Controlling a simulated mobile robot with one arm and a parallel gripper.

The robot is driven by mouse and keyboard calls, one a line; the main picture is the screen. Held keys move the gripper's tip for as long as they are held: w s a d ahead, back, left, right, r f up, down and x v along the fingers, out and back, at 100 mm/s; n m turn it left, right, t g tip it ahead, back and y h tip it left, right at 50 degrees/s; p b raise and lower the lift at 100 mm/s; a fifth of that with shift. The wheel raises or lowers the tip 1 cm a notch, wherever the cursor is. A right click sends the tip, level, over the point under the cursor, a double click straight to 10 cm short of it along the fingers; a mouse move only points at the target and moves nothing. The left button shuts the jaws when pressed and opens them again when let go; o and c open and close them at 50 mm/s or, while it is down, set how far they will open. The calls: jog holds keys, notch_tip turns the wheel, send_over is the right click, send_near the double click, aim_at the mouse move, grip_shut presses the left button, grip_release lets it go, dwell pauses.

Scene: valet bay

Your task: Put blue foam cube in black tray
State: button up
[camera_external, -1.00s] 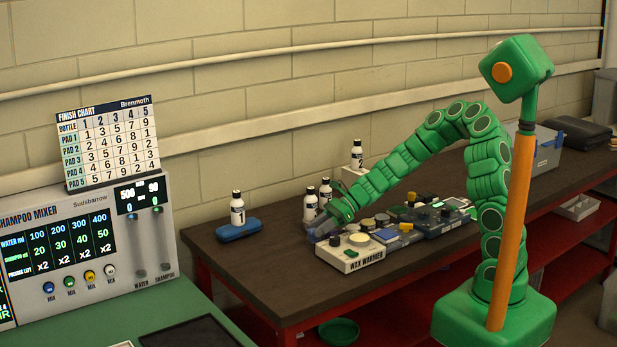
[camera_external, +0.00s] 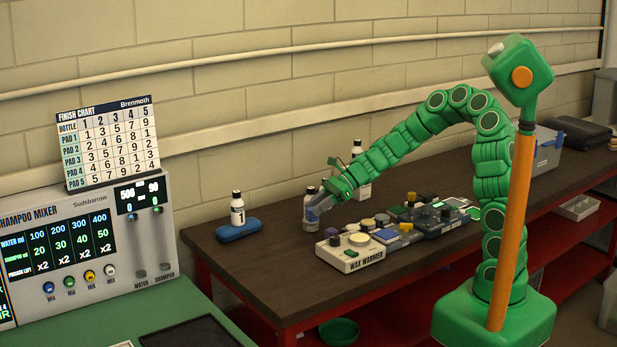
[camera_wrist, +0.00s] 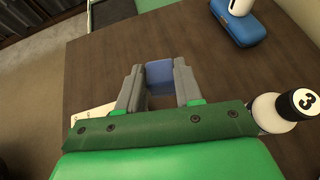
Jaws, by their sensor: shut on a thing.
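The blue foam cube (camera_wrist: 159,74) is between the grey fingers of my gripper (camera_wrist: 159,88) in the wrist view. The gripper is shut on it, with the wooden bench top below. In the external view my gripper (camera_external: 314,204) is at a bottle near the wax warmer, and the cube cannot be clearly made out there. A flat dark rectangle with a pale edge (camera_external: 190,334) lies on the green surface at the bottom left, cut off by the frame. It may be the black tray; I cannot tell for sure.
A bottle marked 3 (camera_wrist: 300,103) stands close to the gripper's right in the wrist view. A bottle marked 1 (camera_external: 238,210) stands on a blue case (camera_external: 240,231). The wax warmer (camera_external: 352,252) sits at the bench's front edge. The bench's left end is mostly clear.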

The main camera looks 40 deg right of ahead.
jog(key=s+a+f+n+g, duration=0.1)
jog(key=s+a+n+g, duration=0.1)
jog(key=a, duration=0.7)
jog(key=s+a+f+n+g+h, duration=0.1)
jog(key=s+a+f+n+g, duration=0.1)
jog(key=s+a, duration=0.3)
jog(key=s+a+f+n+g, duration=0.2)
jog(key=s+a+n+g, duration=0.2)
jog(key=a, duration=1)
jog(key=shift+h, duration=0.3)
jog(key=s+a+f+n+g+h, duration=0.1)
jog(key=s+a+n+g+h, duration=0.15)
jog(key=s+a, duration=0.6)
jog(key=shift+n+g+y, duration=0.25)
jog(key=shift+y, duration=0.2)
jog(key=shift+w+a+f, duration=1.05)
jog(key=shift+a+f, duration=0.5)
jog(key=shift+a, duration=0.25)
jog(key=shift+w+a+f, duration=1.1)
jog(key=shift+a+f, duration=0.5)
jog(key=shift+a, duration=0.2)
jog(key=shift+w+a+f, duration=1.05)
jog(key=shift+a+f, duration=0.5)
jog(key=shift+a, duration=0.25)
jog(key=shift+f, duration=0.1)
jog(key=shift+w+a+f, duration=0.1)
jog(key=shift+a+f, duration=0.05)
jog(key=shift+f, duration=1.6)
